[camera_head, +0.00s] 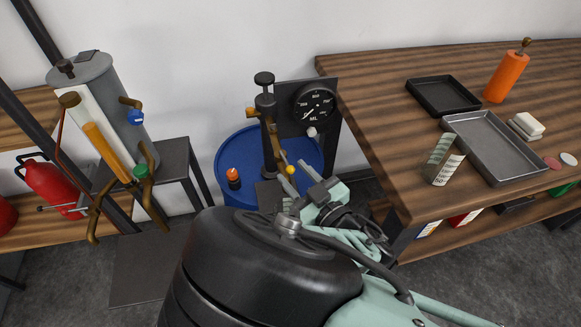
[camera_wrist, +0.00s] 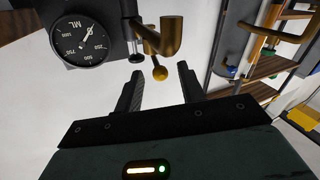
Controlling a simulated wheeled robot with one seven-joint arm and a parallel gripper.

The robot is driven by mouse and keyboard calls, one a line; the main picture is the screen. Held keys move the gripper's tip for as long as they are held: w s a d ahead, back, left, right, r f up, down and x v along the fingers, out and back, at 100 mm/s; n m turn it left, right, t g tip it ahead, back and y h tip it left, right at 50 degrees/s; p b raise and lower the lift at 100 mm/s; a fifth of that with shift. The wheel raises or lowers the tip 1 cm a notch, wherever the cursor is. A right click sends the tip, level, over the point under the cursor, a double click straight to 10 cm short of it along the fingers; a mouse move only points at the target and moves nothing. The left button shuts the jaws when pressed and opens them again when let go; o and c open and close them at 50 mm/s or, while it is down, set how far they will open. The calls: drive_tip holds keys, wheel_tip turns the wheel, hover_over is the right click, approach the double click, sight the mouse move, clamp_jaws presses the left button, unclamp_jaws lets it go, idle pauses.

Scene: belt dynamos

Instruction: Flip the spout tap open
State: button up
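The dispenser (camera_head: 268,130) stands upright on the blue drum, with a round ML dial (camera_head: 314,103) at its right. Its bent brass spout (camera_wrist: 171,38) hangs down in the wrist view. A small yellow ball knob (camera_wrist: 160,73) sits on a thin lever beside the spout; it also shows in the head view (camera_head: 290,169). My gripper (camera_wrist: 161,72) is open, with one dark finger to each side of the knob. I see a gap on both sides and no clear contact. In the head view my gripper (camera_head: 291,183) is just below the knob, its fingertips partly unclear.
The blue drum (camera_head: 229,161) carries a small orange-topped bottle (camera_head: 233,178). To the right, a wooden workbench (camera_head: 375,125) holds a glass measure (camera_head: 442,162), two trays and an orange bottle (camera_head: 506,75). At left stands a grey cylinder apparatus (camera_head: 95,85) with brass pipes.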

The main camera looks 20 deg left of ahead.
clamp_jaws()
drive_tip(key=shift+s+a+m+t+h+b, duration=0.35)
drive_tip(key=shift+a+m+t+h+b, duration=0.1)
drive_tip(key=shift+m+t+h+b, duration=0.5)
drive_tip(key=shift+s+a+t+h, duration=0.15)
drive_tip(key=shift+t+h, duration=0.1)
drive_tip(key=shift+t, duration=0.1)
unclamp_jaws()
